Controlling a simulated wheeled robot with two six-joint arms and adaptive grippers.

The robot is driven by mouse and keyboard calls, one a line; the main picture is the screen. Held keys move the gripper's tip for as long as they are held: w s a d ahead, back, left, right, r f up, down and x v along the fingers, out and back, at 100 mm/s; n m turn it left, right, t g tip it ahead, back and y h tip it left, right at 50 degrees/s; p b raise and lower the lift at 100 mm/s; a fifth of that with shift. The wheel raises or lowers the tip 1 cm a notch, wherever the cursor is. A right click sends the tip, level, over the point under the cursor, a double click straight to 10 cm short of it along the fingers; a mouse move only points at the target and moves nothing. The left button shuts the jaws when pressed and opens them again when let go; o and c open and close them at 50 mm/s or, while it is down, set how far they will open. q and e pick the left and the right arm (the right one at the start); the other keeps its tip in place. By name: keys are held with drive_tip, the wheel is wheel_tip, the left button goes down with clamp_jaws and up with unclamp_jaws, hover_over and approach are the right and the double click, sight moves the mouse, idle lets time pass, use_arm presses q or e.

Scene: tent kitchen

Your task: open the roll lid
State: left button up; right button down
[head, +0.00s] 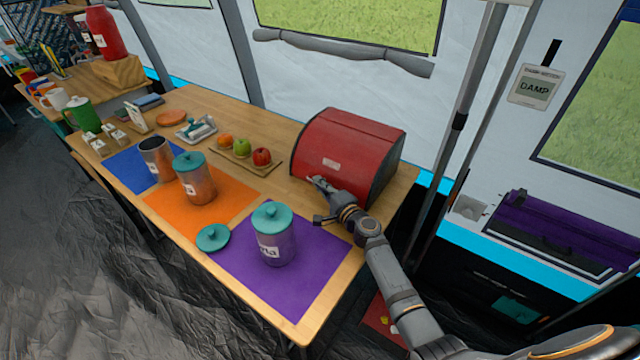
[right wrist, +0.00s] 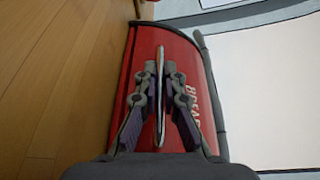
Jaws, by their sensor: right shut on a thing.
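The red bread bin (head: 345,150) stands at the right end of the wooden table. Its curved red roll lid (head: 315,165) is down over the front, and a small label shows on it. In the right wrist view, the lid (right wrist: 146,60) fills the middle, with a thin pale handle (right wrist: 160,60) standing out from it. My right gripper (head: 322,188) is at the bin's lower front. Its fingers (right wrist: 159,95) are shut on the handle, one on each side. The inside of the bin is hidden. My left gripper is not in view.
A lidded canister (head: 272,240) stands on the purple mat (head: 295,295) in front of the bin. Another canister (head: 195,180) is on the orange mat. A fruit board (head: 235,163) lies left of the bin. The tent wall is close behind.

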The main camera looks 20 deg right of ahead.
sight(346, 138)
drive_tip(key=w+d+r+m+p, duration=0.1)
drive_tip(key=r+p, duration=0.2)
drive_tip(key=p, duration=0.1)
drive_tip(key=w+d+r+m+g+p, duration=0.1)
drive_tip(key=r+m+p, duration=0.1)
drive_tip(key=r+p, duration=0.1)
drive_tip(key=d+r+m+g+p, duration=0.1)
drive_tip(key=r+p, duration=0.2)
drive_tip(key=p, duration=0.3)
drive_tip(key=shift+w+d, duration=0.25)
drive_tip(key=shift+w, duration=0.15)
drive_tip(key=w+d+r+m+p, duration=0.1)
drive_tip(key=w+d+r+m+g+p, duration=0.1)
drive_tip(key=shift+d, duration=0.3)
drive_tip(key=shift+w+d+r+m+g+y, duration=0.2)
drive_tip(key=shift+w+d+r+m+g, duration=0.1)
drive_tip(key=shift+w+d+m, duration=0.2)
drive_tip(key=shift+w+d+r+m+g+y, duration=0.2)
drive_tip(key=shift+w+d+r+m, duration=0.15)
drive_tip(key=shift+d, duration=0.25)
drive_tip(key=shift+w+d+m, duration=0.2)
drive_tip(key=shift+d+m, duration=0.05)
drive_tip(key=shift+d, duration=0.05)
drive_tip(key=shift+w+d+r+b, duration=0.4)
drive_tip(key=shift+w+d+b, duration=0.2)
drive_tip(key=shift+d+b, duration=0.15)
drive_tip(key=c, duration=1.5)
unclamp_jaws()
drive_tip(key=shift+s, duration=0.1)
